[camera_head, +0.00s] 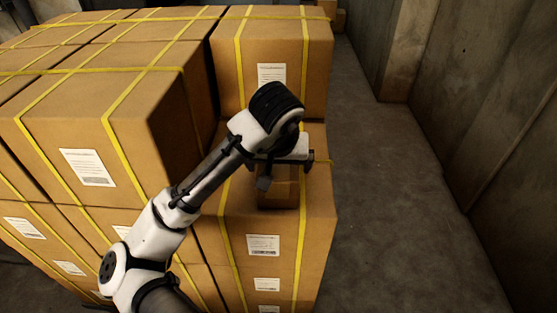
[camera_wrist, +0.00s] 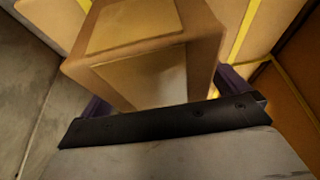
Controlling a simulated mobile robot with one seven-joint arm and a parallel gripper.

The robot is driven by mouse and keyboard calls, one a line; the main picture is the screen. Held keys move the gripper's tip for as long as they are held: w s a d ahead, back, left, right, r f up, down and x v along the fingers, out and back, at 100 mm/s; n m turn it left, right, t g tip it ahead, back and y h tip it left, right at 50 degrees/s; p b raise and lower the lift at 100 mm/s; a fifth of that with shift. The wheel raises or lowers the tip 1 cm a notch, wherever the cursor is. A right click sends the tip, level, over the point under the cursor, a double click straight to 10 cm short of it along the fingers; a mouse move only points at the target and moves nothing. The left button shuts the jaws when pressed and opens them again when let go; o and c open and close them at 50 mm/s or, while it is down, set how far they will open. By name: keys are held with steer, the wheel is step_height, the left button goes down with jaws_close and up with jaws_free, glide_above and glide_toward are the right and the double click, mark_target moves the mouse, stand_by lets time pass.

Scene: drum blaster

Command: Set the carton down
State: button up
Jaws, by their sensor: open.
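The small brown carton (camera_head: 278,193) sits on top of a strapped box stack (camera_head: 320,215) in the head view, near the middle of its top. My gripper (camera_head: 286,173) is directly above and around it, with one finger on each side. In the wrist view the carton (camera_wrist: 150,72) stands between the two dark fingers of my gripper (camera_wrist: 165,95). The fingers are open; whether either one touches the carton I cannot tell. My wrist hides part of the carton's top and back in the head view.
Large cartons (camera_head: 85,125) with yellow straps fill the left side. A taller strapped box (camera_head: 272,50) stands right behind the small carton. Bare concrete floor (camera_head: 395,230) is clear on the right, up to a concrete wall (camera_head: 480,120).

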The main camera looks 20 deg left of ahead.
steer(key=v, duration=1.2)
steer(key=shift+s+r, duration=0.1)
steer(key=shift+r, duration=0.05)
